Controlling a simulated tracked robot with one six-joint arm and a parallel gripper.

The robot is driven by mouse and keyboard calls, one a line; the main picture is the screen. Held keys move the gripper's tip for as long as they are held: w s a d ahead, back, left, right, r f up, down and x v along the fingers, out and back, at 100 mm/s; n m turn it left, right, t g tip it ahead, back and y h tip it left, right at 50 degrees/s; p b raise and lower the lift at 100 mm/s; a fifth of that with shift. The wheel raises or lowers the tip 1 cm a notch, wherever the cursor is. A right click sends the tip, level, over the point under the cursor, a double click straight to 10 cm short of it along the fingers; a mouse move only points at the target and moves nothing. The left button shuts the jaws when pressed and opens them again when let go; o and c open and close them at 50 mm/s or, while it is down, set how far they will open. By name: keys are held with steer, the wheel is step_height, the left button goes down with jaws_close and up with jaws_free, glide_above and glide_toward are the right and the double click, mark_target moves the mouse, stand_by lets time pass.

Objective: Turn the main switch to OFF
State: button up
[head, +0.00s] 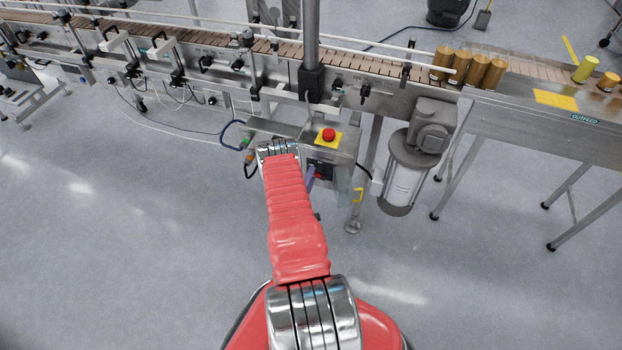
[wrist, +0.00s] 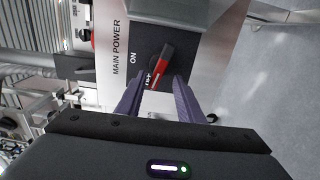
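The main switch has a red handle (wrist: 160,68) on a black plate (wrist: 146,40) in the wrist view. The panel (wrist: 112,62) beside it reads MAIN POWER, with ON on the plate. The handle lies slightly tilted from the picture's vertical, not pointing straight at ON. A small label beside it is hard to read; no OFF mark is visible. My gripper (wrist: 159,82) has two purple fingers apart, one on each side of the handle's near end. I cannot tell whether they touch it. In the head view the dark switch plate (head: 322,168) is partly hidden by my gripper (head: 311,178).
A red emergency button (head: 328,135) on yellow sits on top of the control box, close above the switch. A motor unit (head: 410,165) stands to the right. The conveyor (head: 275,62) runs behind. The grey floor (head: 130,240) at left is free.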

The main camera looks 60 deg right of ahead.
steer(key=s+a, duration=0.2)
steer(key=a, duration=1.1)
steer(key=shift+a, duration=0.15)
steer(key=shift+o, duration=0.5)
steer(key=shift+s, duration=0.1)
steer(key=shift+o, duration=0.7)
steer(key=shift+s, duration=0.15)
steer(key=shift+o, duration=0.8)
steer(key=shift+s+d+f+g, duration=0.1)
steer(key=shift+s+d+g, duration=0.2)
steer(key=shift+s, duration=0.15)
steer(key=o, duration=0.6)
steer(key=m, duration=0.4)
steer(key=shift+s+d+m, duration=0.1)
steer(key=shift+s+m, duration=0.2)
steer(key=shift+s, duration=0.05)
steer(key=m, duration=1.6)
steer(key=shift+r, duration=0.2)
